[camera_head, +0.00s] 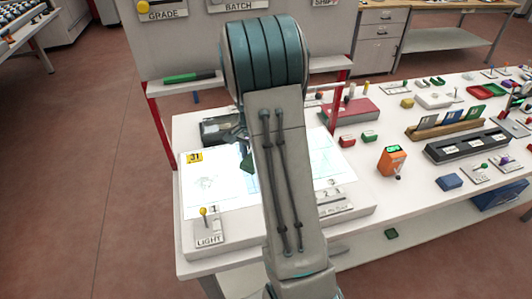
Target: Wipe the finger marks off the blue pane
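My arm stands across the middle of the head view and hides much of the white lit panel (195,203). A dark grey part, which looks like my gripper (224,131), shows just left of the arm over the panel's back edge. Its fingers are mostly hidden, so I cannot tell whether they are open. A small dark green piece (247,165) shows beneath it; I cannot tell what it is. A pale bluish sheet (325,152) with faint lines lies on the panel, partly behind my arm. Finger marks cannot be made out.
A wooden rack (445,130) of small coloured panes, a black tray (467,147) and an orange device (392,159) stand right. A red-posted shelf (160,88) rises behind.

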